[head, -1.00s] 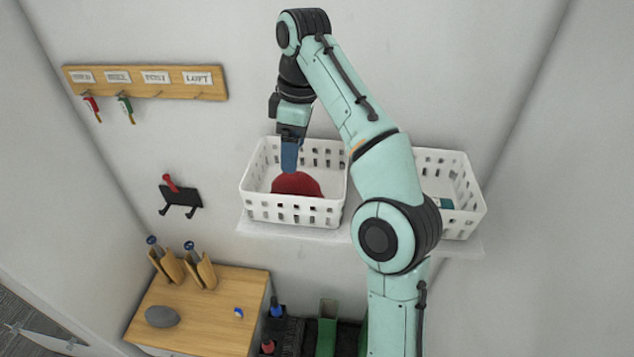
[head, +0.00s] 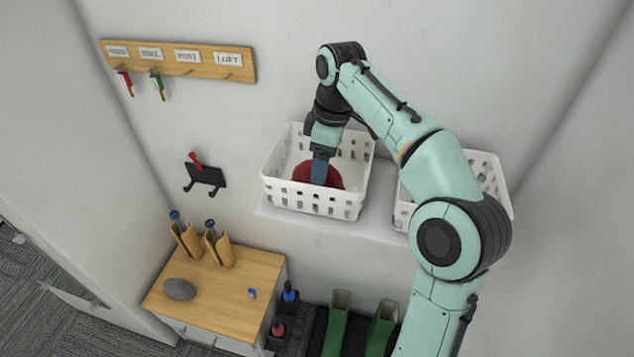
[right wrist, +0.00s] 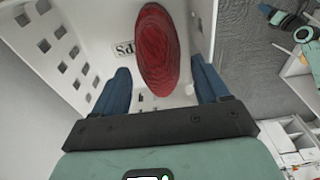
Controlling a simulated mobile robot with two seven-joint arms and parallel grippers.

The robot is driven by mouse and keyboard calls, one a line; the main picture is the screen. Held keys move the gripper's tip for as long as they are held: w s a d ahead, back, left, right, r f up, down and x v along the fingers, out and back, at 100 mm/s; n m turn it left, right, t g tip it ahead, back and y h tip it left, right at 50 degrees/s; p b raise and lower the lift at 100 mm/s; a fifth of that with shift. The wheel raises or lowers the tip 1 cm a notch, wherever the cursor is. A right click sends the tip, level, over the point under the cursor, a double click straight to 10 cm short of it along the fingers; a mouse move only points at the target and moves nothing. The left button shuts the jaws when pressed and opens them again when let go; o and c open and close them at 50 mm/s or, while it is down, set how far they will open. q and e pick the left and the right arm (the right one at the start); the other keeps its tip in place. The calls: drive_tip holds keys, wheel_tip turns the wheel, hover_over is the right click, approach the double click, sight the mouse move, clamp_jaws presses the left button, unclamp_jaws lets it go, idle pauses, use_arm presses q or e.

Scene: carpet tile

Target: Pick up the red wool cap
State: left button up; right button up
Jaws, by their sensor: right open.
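The red wool cap (head: 331,174) lies in the left white basket (head: 312,200) on the wall shelf. In the right wrist view the cap (right wrist: 158,50) is a ribbed red oval between and beyond my fingertips. My right gripper (head: 320,172) reaches down into the basket from above, in front of the cap. In the right wrist view its blue fingers (right wrist: 163,80) are spread wide with nothing held between them. I cannot tell whether a finger touches the cap. My left gripper is not in view.
A second white basket (head: 488,178) stands to the right on the shelf (head: 380,213), partly behind my arm. A key rack (head: 180,60) and a black hook (head: 205,174) are on the wall. Below, a wooden cabinet (head: 215,305) bears a grey stone (head: 179,289). Green boots (head: 337,325) stand beside it.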

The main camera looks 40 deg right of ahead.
drive_tip(key=f, duration=0.1)
drive_tip(key=w+f, duration=0.1)
drive_tip(key=f, duration=0.3)
drive_tip(key=shift+w+a+f, duration=0.15)
drive_tip(key=shift+a+f, duration=0.05)
drive_tip(key=shift+a, duration=0.2)
drive_tip(key=shift+c, duration=0.3)
drive_tip(key=c, duration=0.8)
